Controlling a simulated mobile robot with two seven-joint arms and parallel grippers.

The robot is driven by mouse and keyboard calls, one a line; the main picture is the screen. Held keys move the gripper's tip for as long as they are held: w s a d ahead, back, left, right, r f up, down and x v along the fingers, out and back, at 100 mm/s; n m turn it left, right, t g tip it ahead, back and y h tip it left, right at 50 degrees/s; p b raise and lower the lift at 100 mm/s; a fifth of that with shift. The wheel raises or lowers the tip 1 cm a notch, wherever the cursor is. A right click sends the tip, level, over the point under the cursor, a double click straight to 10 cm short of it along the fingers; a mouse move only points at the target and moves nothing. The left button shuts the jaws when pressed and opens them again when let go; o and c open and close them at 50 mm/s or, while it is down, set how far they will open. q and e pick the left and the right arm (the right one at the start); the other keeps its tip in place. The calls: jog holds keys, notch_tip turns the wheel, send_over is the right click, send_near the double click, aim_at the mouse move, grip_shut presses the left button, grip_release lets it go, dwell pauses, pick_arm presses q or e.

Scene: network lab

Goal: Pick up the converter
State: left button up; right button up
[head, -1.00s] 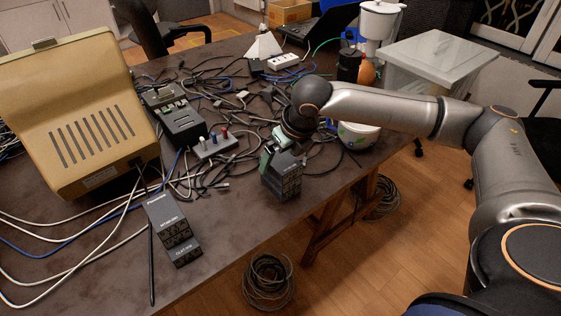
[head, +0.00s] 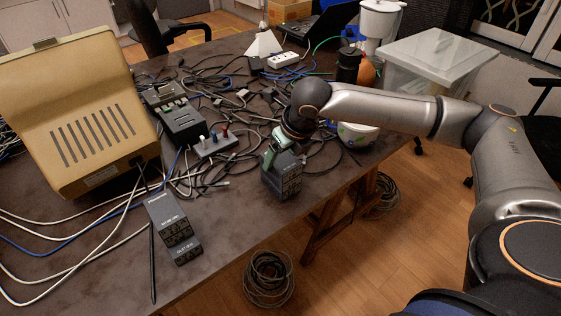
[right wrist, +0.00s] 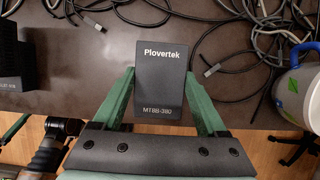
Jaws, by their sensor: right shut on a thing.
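The converter, a dark grey box (head: 284,178) marked "Plovertek MTBB-380", stands near the front edge of the table (head: 225,252). It appears to rest on the tabletop. In the right wrist view the converter (right wrist: 160,80) sits between the two green fingers of my right gripper (right wrist: 160,92), one at each side. My right gripper (head: 274,150) is shut on it from above; in the head view its far finger is partly hidden.
Two similar dark boxes (head: 173,228) stand at the front left, beside a thin black stick (head: 152,265). Cables tangle behind the converter. A beige case (head: 75,115) fills the left. Bare tabletop lies left of the converter.

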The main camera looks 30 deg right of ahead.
grip_shut()
dwell(0.4)
